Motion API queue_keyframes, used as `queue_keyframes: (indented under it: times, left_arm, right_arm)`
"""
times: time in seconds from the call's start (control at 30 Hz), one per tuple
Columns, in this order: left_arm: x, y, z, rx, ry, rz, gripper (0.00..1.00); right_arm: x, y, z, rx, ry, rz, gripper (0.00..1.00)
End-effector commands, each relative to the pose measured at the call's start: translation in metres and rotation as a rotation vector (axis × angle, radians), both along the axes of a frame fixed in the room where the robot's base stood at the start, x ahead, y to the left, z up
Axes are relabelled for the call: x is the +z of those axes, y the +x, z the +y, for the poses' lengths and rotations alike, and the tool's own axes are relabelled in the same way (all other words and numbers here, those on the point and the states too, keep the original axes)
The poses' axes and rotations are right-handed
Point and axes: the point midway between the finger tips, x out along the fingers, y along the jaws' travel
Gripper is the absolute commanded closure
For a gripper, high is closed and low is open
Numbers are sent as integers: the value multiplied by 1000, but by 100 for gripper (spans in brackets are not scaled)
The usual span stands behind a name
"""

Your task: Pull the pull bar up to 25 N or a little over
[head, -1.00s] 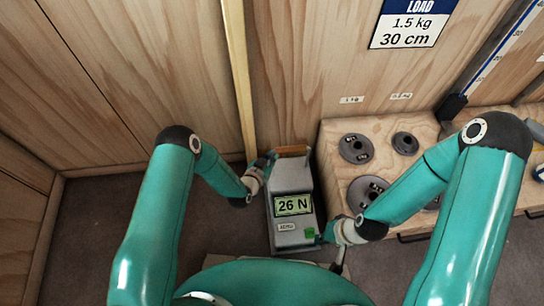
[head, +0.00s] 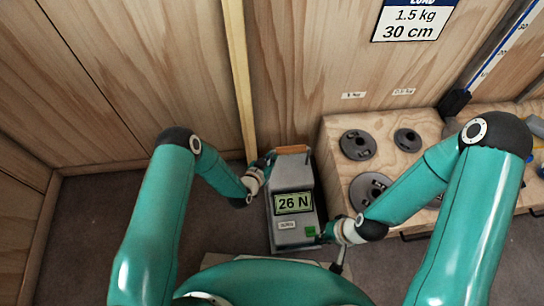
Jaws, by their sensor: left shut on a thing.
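A grey force gauge box (head: 297,236) stands on the floor in the middle, and its display (head: 294,203) reads 26 N. An orange-brown bar (head: 292,150) shows at the far end of the box. It looks like the pull bar. My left gripper (head: 266,164) is shut at the left end of this bar; the fingers are small and partly hidden by the wrist. My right gripper (head: 325,236) is by the green button (head: 311,231) at the box's near right corner. Its fingers are too small to tell open from shut.
A wooden block (head: 333,139) with several grey weight plates (head: 358,145) stands to the right. A wooden wall with a load sign (head: 409,22) reading 1.5 kg, 30 cm is behind. Dark floor (head: 100,225) is clear at left.

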Motion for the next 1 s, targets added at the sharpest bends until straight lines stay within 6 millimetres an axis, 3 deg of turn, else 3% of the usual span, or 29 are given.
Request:
queue_keyframes:
  times: [0.67,0.7,0.83,1.0]
  left_arm:
    - [-26,3,0,0,-1,-14,100]
    - [-23,3,0,0,-1,-14,85]
    - [-24,2,0,0,-1,-10,64]
    - [-26,1,0,1,-1,-5,61]
  right_arm:
    - [-27,0,0,0,0,0,100]
    - [-25,0,0,0,0,0,100]
    - [-24,0,0,0,0,0,100]
    - [-24,0,0,0,0,0,100]
